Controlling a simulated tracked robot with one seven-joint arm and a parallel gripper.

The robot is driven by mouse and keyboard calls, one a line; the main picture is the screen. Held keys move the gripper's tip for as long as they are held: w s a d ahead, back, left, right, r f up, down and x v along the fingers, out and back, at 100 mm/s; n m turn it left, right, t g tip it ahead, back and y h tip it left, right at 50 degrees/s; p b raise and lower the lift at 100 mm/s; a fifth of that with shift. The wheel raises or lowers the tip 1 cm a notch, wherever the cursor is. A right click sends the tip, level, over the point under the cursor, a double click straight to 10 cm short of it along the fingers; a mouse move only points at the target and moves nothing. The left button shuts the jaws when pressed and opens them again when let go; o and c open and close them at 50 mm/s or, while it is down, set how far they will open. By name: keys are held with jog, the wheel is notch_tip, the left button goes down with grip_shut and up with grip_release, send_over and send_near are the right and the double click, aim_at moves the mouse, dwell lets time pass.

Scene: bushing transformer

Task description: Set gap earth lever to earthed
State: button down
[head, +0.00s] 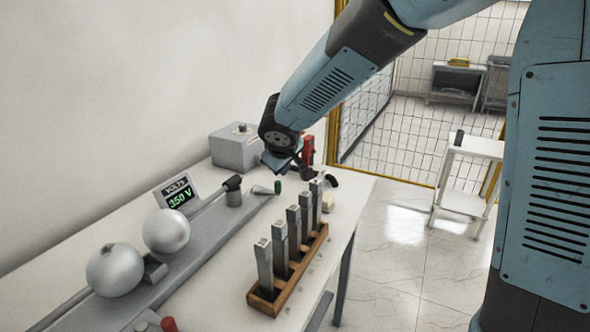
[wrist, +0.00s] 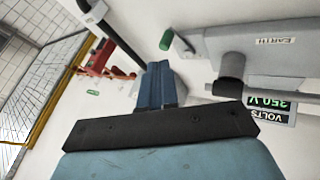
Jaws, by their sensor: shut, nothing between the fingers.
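The gap earth lever shows as a short grey handle with a green knob (head: 278,187) at the far end of the grey gap base (head: 205,232). In the wrist view the green knob (wrist: 166,39) is beside a grey block with an EARTH label (wrist: 275,41). In the wrist view my gripper's blue fingers (wrist: 156,84) are together and empty. They appear apart from the knob. The lever's pivot is not clear.
Two metal spheres (head: 166,230) and a display reading 350 V (head: 180,195) are at left. A wooden rack (head: 290,275) holds several grey upright bars. A grey box (head: 236,148) and a red device (head: 308,150) stand behind. The bench edge is at right.

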jog(key=s+d+r, duration=0.3)
jog(key=s, duration=0.4)
jog(key=shift+s+d+r, duration=0.3)
jog(key=shift+s, duration=0.1)
jog(key=shift+d, duration=0.1)
